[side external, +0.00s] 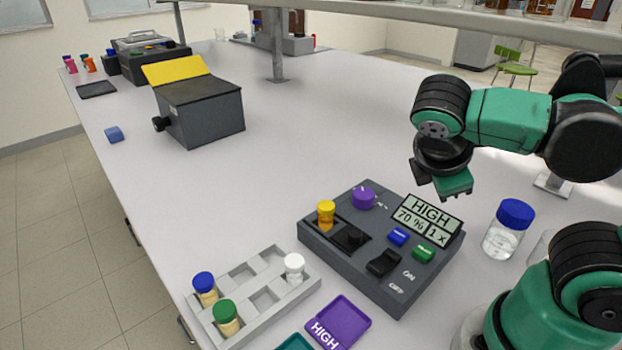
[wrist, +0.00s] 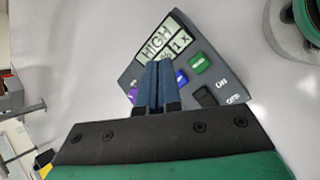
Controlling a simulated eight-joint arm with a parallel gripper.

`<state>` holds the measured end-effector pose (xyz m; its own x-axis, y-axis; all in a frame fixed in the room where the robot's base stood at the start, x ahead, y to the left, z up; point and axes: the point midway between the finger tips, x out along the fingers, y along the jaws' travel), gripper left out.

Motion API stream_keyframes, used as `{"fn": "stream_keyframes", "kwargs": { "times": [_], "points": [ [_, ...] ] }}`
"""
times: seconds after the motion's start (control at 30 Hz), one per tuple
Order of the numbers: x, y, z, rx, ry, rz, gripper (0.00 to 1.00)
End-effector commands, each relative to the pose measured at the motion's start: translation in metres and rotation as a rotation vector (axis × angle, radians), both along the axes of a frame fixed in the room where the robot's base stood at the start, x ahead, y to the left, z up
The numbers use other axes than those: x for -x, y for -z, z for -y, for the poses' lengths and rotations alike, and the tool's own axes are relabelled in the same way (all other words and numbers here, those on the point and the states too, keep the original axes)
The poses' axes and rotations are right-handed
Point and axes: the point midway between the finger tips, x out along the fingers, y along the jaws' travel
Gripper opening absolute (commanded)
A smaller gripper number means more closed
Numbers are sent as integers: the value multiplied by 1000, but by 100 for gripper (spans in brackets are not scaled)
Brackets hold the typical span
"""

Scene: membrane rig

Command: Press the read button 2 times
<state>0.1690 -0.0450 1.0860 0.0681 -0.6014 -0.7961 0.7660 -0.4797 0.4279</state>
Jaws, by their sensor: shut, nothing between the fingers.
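The dark grey device (side external: 340,255) stands on the bench with a display (side external: 428,220) reading "HIGH", "70 %" and "1 x". A blue button (side external: 398,236) and a green button (side external: 424,252) sit below the display; their lettering is too small to read, so I cannot tell which is the read button. Both buttons also show in the wrist view, the green one (wrist: 199,63) right of the blue one (wrist: 181,77). My gripper (side external: 442,186) is above the display end of the device, apart from it. Its fingers (wrist: 158,82) are shut and empty, covering part of the device in the wrist view.
The device also carries a purple knob (side external: 363,197), a black rocker switch (side external: 383,262) and a yellow-capped vial (side external: 326,215). A grey rack (side external: 255,285) with several vials and a purple "HIGH" card (side external: 338,323) lie in front. A blue-capped bottle (side external: 509,230) stands to the right.

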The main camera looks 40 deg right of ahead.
Motion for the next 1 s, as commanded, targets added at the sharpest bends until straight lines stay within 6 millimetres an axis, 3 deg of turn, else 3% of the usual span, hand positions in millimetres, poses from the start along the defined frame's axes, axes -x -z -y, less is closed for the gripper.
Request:
{"fn": "stream_keyframes", "kwargs": {
  "times": [0.33,1.0],
  "points": [
    [-1,8,0,0,0,0,0],
    [-2,77,-1,0,0,0,0]
  ]
}}
